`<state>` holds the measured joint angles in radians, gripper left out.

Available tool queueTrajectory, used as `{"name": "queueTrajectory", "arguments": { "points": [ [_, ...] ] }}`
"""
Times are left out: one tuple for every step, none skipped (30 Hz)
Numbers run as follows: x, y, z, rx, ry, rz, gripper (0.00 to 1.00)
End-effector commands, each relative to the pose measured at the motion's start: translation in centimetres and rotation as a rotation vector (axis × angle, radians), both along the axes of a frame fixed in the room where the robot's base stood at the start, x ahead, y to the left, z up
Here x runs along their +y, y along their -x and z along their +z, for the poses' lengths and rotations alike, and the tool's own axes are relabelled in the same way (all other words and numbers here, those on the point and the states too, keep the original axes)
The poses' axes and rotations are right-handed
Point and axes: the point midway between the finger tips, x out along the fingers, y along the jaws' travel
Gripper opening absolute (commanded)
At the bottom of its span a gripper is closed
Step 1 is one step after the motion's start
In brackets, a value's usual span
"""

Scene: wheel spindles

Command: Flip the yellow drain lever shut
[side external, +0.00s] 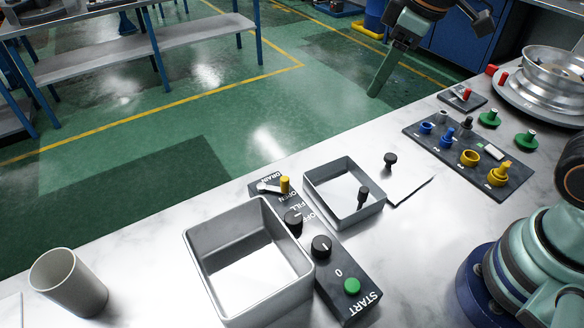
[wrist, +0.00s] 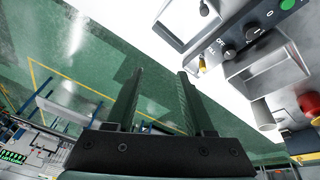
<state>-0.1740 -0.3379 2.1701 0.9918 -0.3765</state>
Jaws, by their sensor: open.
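The drain lever (side external: 284,184) has a yellow grip on a pale metal base. It sits at the far end of the dark control panel (side external: 335,267), beside the DRAIN and OPEN lettering. In the wrist view the yellow grip (wrist: 207,67) shows to the right of my fingertips, well apart from them. My gripper (side external: 376,88) is at the top of the side view, high up and away from the panel, over the green floor in the picture. In the wrist view my gripper (wrist: 160,73) has its two long fingers spread, with nothing between them.
A large grey bin (side external: 205,285) stands left of the panel and a shallow square tray (side external: 318,203) right of it. The panel also carries dark knobs (side external: 321,246) and a green button (side external: 352,286). A beaker (side external: 65,283) stands left; a peg board (side external: 425,150) lies right.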

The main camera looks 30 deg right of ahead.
Motion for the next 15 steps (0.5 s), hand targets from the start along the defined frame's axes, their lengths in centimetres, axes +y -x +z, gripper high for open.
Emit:
{"name": "queueTrajectory", "arguments": {
  "points": [
    [-0.6, 0.5, 0.1, -0.014, -0.011, -0.039, 0.53],
    [-0.9, 0.7, 0.2, -0.021, -0.017, -0.063, 0.53],
    [-1.3, 1.0, 0.2, -0.029, -0.025, -0.091, 0.53],
    [-1.5, 1.1, 0.2, -0.035, -0.032, -0.113, 0.53],
    [-1.7, 1.3, 0.2, -0.041, -0.038, -0.131, 0.53],
    [-2.0, 1.6, 0.2, -0.047, -0.044, -0.156, 0.53],
    [-2.2, 1.7, 0.2, -0.052, -0.049, -0.171, 0.53],
    [-2.4, 1.9, 0.2, -0.056, -0.053, -0.187, 0.53],
    [-2.6, 2.1, 0.2, -0.061, -0.059, -0.203, 0.53],
    [-2.7, 2.2, 0.2, -0.064, -0.063, -0.215, 0.53],
    [-2.8, 2.3, 0.1, -0.067, -0.065, -0.225, 0.53],
    [-2.9, 2.4, 0.1, -0.069, -0.069, -0.236, 0.53],
    [-3.0, 2.5, 0.1, -0.071, -0.071, -0.242, 0.53],
    [-3.1, 2.5, 0.1, -0.073, -0.073, -0.248, 0.53],
    [-3.1, 2.5, 0.1, -0.074, -0.074, -0.253, 0.53]
  ]
}}
